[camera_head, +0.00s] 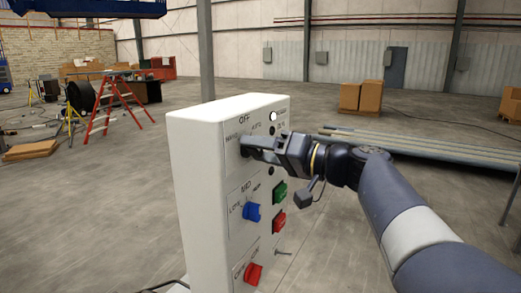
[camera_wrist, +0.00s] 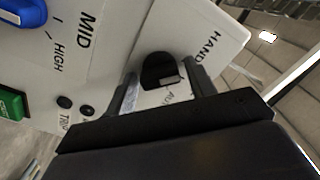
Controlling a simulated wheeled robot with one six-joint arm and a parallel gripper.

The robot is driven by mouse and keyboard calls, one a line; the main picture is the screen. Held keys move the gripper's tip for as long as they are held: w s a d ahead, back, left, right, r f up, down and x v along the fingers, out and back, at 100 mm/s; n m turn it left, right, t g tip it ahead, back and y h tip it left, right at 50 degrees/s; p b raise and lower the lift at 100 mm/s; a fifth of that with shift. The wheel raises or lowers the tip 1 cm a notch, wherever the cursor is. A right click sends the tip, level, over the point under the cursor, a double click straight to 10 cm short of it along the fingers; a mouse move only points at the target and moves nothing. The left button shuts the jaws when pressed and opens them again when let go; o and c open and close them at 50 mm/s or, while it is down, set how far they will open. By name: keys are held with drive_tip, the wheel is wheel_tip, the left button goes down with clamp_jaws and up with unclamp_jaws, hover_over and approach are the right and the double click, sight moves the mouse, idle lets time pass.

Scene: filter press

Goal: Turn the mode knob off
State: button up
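The mode knob is black and sits on the upper panel of a white control box (camera_head: 205,190). In the head view my gripper (camera_head: 247,147) reaches it from the right and covers most of it. In the wrist view the knob (camera_wrist: 158,68) lies between the two fingers of my gripper (camera_wrist: 163,88), which are apart, with small gaps seeming to show on both sides. A light mark on the knob lies on the side of the AUTO label. OFF is printed above the knob in the head view, with HAND to its left.
Below are a blue knob (camera_head: 252,213) marked MID, a red knob (camera_head: 253,273), a green button (camera_head: 280,193) and a red button (camera_head: 279,222). Small round fittings sit beside the knob panel. A red stepladder (camera_head: 118,100) and cartons (camera_head: 361,96) stand well behind.

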drive_tip(key=c, duration=0.8)
drive_tip(key=m, duration=0.8)
drive_tip(key=shift+m+p, duration=0.3)
drive_tip(key=shift+p, duration=0.05)
idle(0.4)
drive_tip(key=o, duration=1)
